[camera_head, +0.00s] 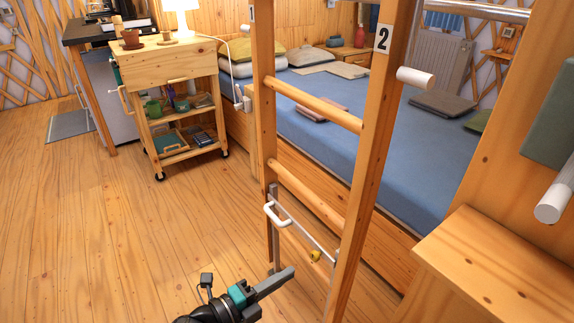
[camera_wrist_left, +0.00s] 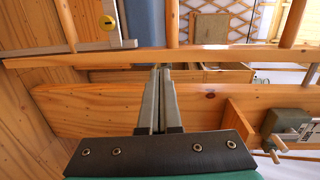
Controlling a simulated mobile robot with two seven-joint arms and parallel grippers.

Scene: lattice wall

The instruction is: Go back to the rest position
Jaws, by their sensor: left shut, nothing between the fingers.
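My left gripper (camera_head: 288,271) is low in the head view, in front of the wooden ladder (camera_head: 372,150) marked 2. Its fingers are together and hold nothing. In the left wrist view the shut fingers (camera_wrist_left: 161,70) point away from the camera, and a wooden ladder rail (camera_wrist_left: 220,56) crosses near their tips. I cannot tell whether they touch it. A grey metal bar (camera_head: 303,226) with a white handle (camera_head: 277,214) and a yellow knob (camera_head: 315,256) sits low on the ladder. My right gripper is not in view.
A bed (camera_head: 340,125) with a blue cover lies behind the ladder. A wooden trolley (camera_head: 176,75) with a lamp stands at the back left. A wooden box or step (camera_head: 500,265) is at the lower right. The floor (camera_head: 90,230) at left is clear.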

